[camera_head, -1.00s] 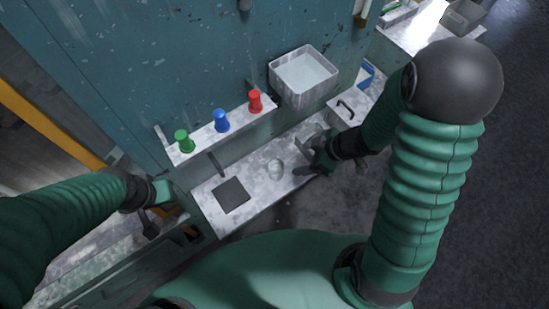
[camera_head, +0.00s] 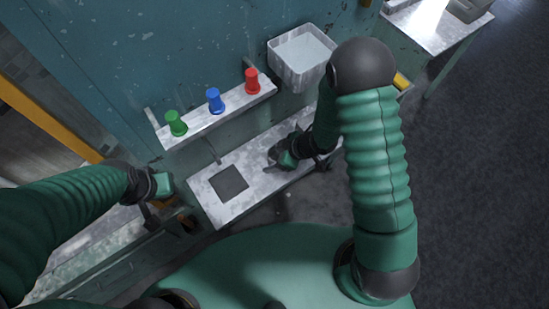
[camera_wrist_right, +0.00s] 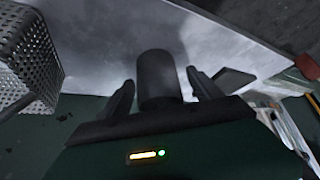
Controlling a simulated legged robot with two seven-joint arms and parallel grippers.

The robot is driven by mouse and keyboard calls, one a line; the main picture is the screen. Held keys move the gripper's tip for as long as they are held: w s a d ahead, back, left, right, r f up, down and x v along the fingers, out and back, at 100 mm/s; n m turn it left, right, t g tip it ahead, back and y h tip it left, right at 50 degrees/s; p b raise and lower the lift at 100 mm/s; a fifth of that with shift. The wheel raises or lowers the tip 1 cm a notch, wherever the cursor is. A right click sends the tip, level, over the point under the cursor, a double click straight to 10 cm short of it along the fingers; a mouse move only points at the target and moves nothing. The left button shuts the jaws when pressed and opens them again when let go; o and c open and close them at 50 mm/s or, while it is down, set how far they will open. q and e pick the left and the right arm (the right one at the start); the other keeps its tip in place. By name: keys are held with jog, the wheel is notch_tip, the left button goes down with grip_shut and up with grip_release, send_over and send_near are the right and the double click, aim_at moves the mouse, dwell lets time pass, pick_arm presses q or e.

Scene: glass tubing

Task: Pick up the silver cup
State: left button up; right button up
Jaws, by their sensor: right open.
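The silver cup (camera_wrist_right: 158,76) shows in the right wrist view as a dark grey cylinder between the two fingers of my right gripper (camera_wrist_right: 160,92). The fingers are open, one on each side of it, and a gap seems to remain at each side. In the head view my right gripper (camera_head: 270,160) is low over the grey worktop (camera_head: 240,204), and it hides the cup there. My left gripper (camera_head: 162,186) is at the left, beyond the worktop's left end; its jaws are too small to read.
A shelf (camera_head: 200,131) above the worktop holds green (camera_head: 176,123), blue (camera_head: 214,101) and red (camera_head: 252,82) cups. A white bin (camera_head: 302,60) hangs at its right. A dark square plate (camera_head: 228,181) lies on the worktop. A perforated metal basket (camera_wrist_right: 28,62) is close at left in the wrist view.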

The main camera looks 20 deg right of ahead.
jog(key=shift+d, duration=0.4)
jog(key=c, duration=0.5)
jog(key=shift+a, duration=0.3)
jog(key=c, duration=1)
